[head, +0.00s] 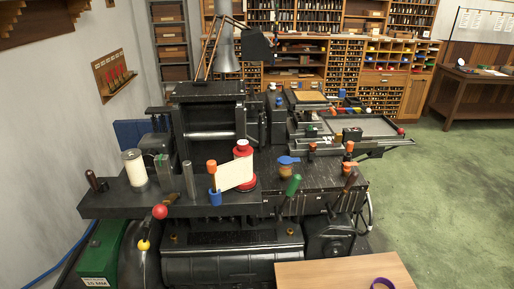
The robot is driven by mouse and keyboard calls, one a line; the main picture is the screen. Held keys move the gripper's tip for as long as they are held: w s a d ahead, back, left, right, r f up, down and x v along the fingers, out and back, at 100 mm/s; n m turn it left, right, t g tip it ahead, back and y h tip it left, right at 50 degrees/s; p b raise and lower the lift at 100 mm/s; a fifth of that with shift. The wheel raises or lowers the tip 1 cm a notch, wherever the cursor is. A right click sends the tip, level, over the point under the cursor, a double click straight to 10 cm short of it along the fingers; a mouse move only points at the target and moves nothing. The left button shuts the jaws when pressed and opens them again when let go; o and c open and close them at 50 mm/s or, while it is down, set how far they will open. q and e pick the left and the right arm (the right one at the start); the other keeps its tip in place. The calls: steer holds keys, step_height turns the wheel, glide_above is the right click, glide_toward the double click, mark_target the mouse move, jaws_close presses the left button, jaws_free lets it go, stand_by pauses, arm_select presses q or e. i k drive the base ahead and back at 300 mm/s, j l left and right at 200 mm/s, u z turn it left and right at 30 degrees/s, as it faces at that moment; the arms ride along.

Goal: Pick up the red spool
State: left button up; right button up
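The red spool (246,183) stands upright on the dark top of the type caster (215,206), near the middle of the picture. Its red flanges show above and below, with a white middle and a white tip. A cream card (235,175) covers part of its left and front side. Neither of my grippers shows in the head view, so I cannot see where they are relative to the spool.
A blue holder with an orange-topped tool (212,170) stands just left of the spool. A cream cylinder (134,168) and metal posts (189,180) are farther left. A blue-topped brown jar (287,168) and a green handle (293,185) are to the right.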

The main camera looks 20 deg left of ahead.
mark_target(243, 149)
steer(key=u, duration=1)
